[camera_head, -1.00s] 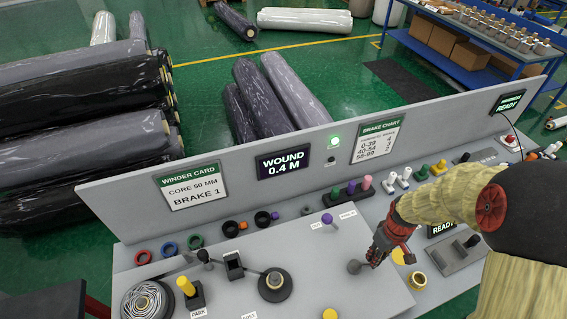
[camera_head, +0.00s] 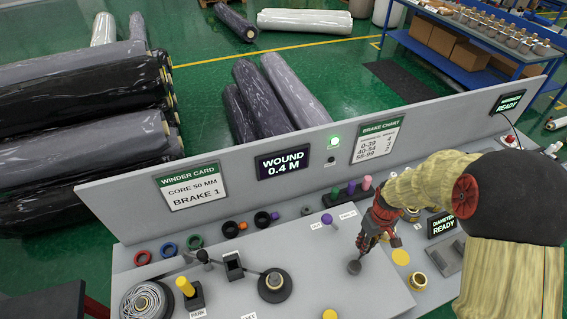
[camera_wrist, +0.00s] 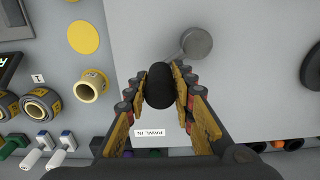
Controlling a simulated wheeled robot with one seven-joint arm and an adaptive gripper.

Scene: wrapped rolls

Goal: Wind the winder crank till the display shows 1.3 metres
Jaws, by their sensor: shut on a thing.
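The winder crank's round grey hub (camera_head: 354,267) is on the panel, just below my gripper (camera_head: 367,242) in the head view. In the wrist view the hub (camera_wrist: 197,43) has a short arm leading to a black knob (camera_wrist: 160,86). My gripper (camera_wrist: 162,82) is shut on this knob, with a finger on each side. In the head view my fingers hide the knob. The display (camera_head: 284,163) reads WOUND 0.4 M.
A purple-topped pawl lever (camera_head: 327,219) stands left of my gripper, between small labels. A winding drum (camera_head: 275,284) and a reel (camera_head: 147,301) lie farther left. A brass ring (camera_head: 417,281) and yellow disc (camera_head: 401,257) are to the right.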

